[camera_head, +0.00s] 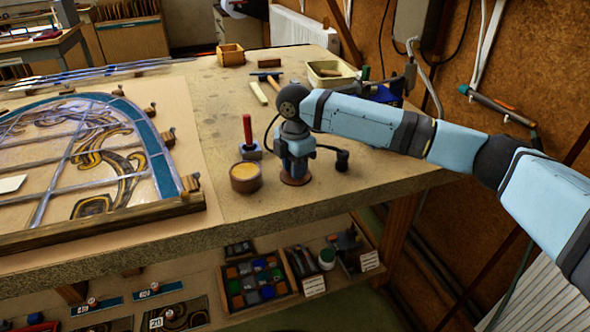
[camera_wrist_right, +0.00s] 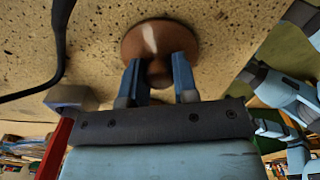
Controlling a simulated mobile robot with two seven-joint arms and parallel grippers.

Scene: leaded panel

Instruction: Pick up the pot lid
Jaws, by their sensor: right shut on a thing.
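The pot lid (camera_head: 295,179) is a small brown disc at the worktable's front right. In the right wrist view the lid (camera_wrist_right: 137,42) has a round knob between my fingers. My right gripper (camera_head: 297,168) points down over the lid and is shut on its knob; it also shows in the right wrist view (camera_wrist_right: 161,72). The lid is at or close to the table top; I cannot tell whether it touches. A round brown pot (camera_head: 245,178) with yellowish contents stands open, left of the lid. My left gripper is not in view.
A red-handled tool (camera_head: 247,130) stands upright behind the pot, close to my gripper. A stained-glass panel (camera_head: 110,150) fills the table's left side. A hammer (camera_head: 266,76), a wooden box (camera_head: 230,54) and a pale tray (camera_head: 330,72) lie farther back. The table's front edge is near.

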